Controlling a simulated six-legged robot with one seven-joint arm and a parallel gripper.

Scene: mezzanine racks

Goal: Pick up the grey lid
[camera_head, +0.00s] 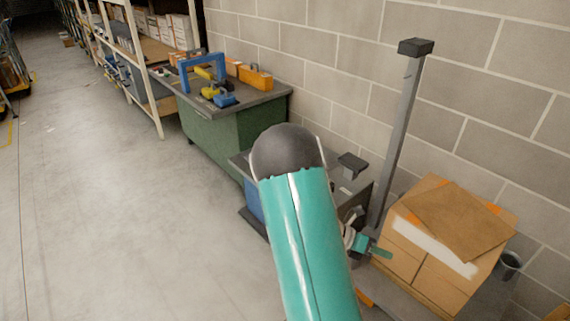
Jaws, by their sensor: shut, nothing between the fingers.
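I cannot make out the grey lid for certain. A small dark grey piece (352,165) shows just right of my arm, above a low grey surface (347,191); I cannot tell whether it is the lid. My teal arm covers the middle of the view and hides much of that surface. My gripper (378,250) shows small at the lower right of the arm, beside the cardboard box. It is shut, with nothing seen in it.
A cardboard box (400,258) with a brown sheet (458,220) on top stands at right, near a grey post (398,140) and a grey cup (509,264). A green workbench (222,133) with tools stands behind. Shelving (150,50) lines the wall. The floor at left is clear.

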